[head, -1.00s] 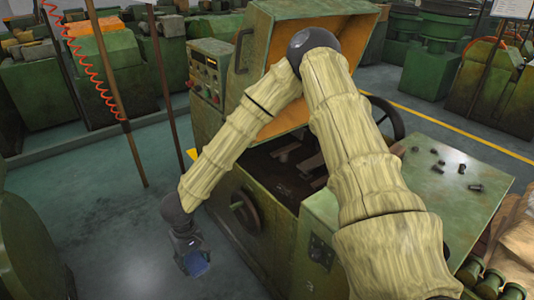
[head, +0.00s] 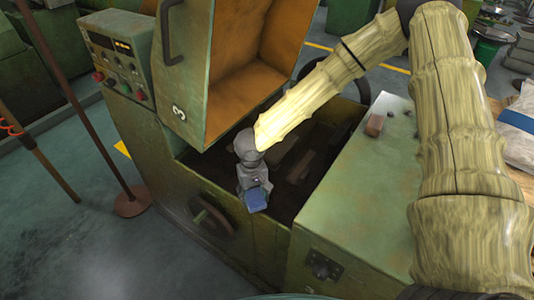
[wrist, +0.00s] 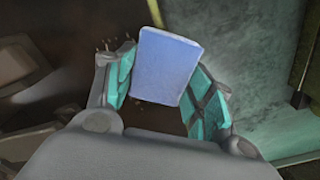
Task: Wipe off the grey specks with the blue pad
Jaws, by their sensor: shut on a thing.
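My gripper (head: 255,190) is shut on the blue pad (head: 257,201), over the front side of the open machine bed in the head view. In the wrist view the pad (wrist: 167,62) sits between the two teal-lined fingers of my gripper (wrist: 162,75), slightly tilted. Small pale specks (wrist: 108,44) show beside the left finger on the dark surface. I cannot tell whether these are the grey specks, nor whether the pad touches anything.
The green machine has a raised, orange-lined cover (head: 262,60) left of my arm and a control panel (head: 117,58). A handwheel (head: 212,217) juts from its front. A green top (head: 350,200) at right bears a brown block (head: 375,125) and small dark bits.

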